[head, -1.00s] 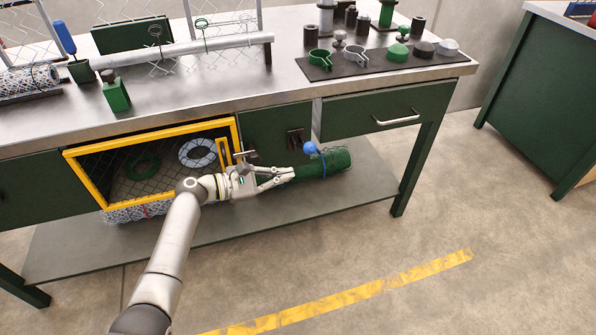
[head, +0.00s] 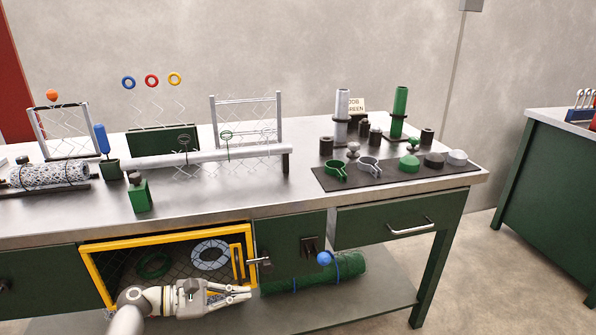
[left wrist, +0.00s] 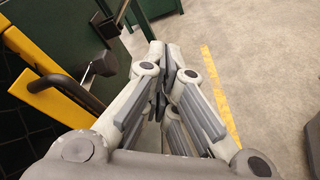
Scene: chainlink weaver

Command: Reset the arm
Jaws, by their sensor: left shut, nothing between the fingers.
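My left gripper (head: 246,293) is low in front of the workbench, beside the yellow-framed mesh door (head: 90,275) of the lower compartment. Its fingers are together with nothing between them, and they also show shut in the left wrist view (left wrist: 165,85). In the head view its fingertips are near the left end of a green mesh roll (head: 310,277) on the lower shelf; I cannot tell whether they touch. A dark latch handle (left wrist: 100,67) is left of the fingers in the left wrist view. My right gripper is out of view.
A drawer handle (head: 411,227) sticks out at right. Open floor (head: 500,270) lies to the right.

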